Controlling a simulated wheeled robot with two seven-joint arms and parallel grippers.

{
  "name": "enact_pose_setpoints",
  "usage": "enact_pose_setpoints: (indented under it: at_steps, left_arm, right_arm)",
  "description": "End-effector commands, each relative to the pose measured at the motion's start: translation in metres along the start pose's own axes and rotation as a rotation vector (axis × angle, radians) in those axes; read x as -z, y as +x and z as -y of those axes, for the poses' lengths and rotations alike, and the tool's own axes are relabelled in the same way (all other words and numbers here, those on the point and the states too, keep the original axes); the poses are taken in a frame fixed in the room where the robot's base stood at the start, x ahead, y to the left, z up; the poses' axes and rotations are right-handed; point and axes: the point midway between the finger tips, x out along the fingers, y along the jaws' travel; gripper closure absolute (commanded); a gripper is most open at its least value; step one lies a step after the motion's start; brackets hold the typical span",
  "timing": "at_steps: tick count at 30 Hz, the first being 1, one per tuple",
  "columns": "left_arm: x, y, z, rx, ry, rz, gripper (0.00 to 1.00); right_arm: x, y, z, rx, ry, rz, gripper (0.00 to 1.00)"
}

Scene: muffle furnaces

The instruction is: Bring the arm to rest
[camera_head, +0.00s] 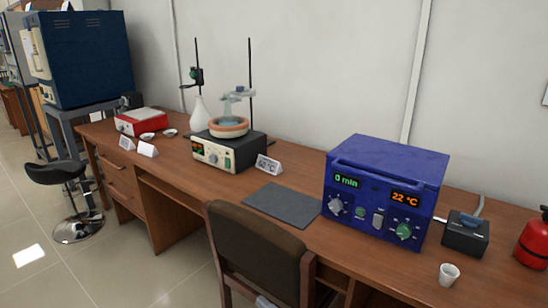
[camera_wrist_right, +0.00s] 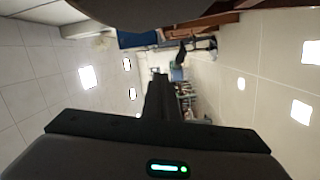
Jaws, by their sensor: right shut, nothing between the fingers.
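My right gripper (camera_wrist_right: 160,82) shows in the right wrist view as dark fingers, shut with nothing between them, pointing out over the room. My left gripper is not in view. The blue muffle furnace (camera_head: 385,190) stands shut on the wooden desk (camera_head: 290,208), its displays reading 0 min and 22 °C. A white cup (camera_head: 448,274) stands upright at the desk's front right.
A brown chair (camera_head: 253,255) stands against the desk's front. A dark mat (camera_head: 283,202) lies left of the furnace. A hotplate (camera_head: 228,152) with a bowl, a red device (camera_head: 141,121) and a red extinguisher (camera_head: 534,242) are on the desk. A black stool (camera_head: 57,172) stands on open floor at left.

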Motion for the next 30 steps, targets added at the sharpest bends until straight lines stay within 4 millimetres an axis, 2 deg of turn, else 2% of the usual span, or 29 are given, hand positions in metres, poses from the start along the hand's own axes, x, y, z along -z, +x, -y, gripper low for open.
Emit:
enact_pose_setpoints:
  at_steps: [1,3,6,9,13,17,21,24,27,30]
  left_arm:
    - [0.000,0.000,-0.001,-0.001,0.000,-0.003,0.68]
    - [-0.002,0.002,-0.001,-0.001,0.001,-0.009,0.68]
    - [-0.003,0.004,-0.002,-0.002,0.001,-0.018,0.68]
    - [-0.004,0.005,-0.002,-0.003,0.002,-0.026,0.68]
    - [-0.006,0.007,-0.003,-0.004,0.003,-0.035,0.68]
    - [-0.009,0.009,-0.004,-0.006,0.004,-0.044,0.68]
    - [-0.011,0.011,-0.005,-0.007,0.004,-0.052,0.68]
    - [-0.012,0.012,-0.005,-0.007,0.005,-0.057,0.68]
    - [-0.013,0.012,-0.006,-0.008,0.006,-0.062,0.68]
    - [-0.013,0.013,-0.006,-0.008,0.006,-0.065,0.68]
  right_arm:
    - [-0.015,-0.017,0.023,0.024,0.105,0.082,1.00]
    - [-0.035,-0.042,0.054,0.054,0.241,0.192,1.00]
    - [-0.057,-0.080,0.099,0.092,0.418,0.339,1.00]
    - [-0.071,-0.123,0.144,0.128,0.581,0.480,1.00]
    - [-0.079,-0.183,0.200,0.171,0.773,0.655,1.00]
    - [-0.075,-0.246,0.252,0.207,0.952,0.825,1.00]
    - [-0.059,-0.316,0.303,0.244,1.129,1.003,1.00]
    - [-0.043,-0.362,0.333,0.264,1.235,1.118,1.00]
    - [-0.028,-0.397,0.354,0.276,1.319,1.208,1.00]
    - [-0.016,-0.421,0.367,0.285,1.373,1.267,1.00]
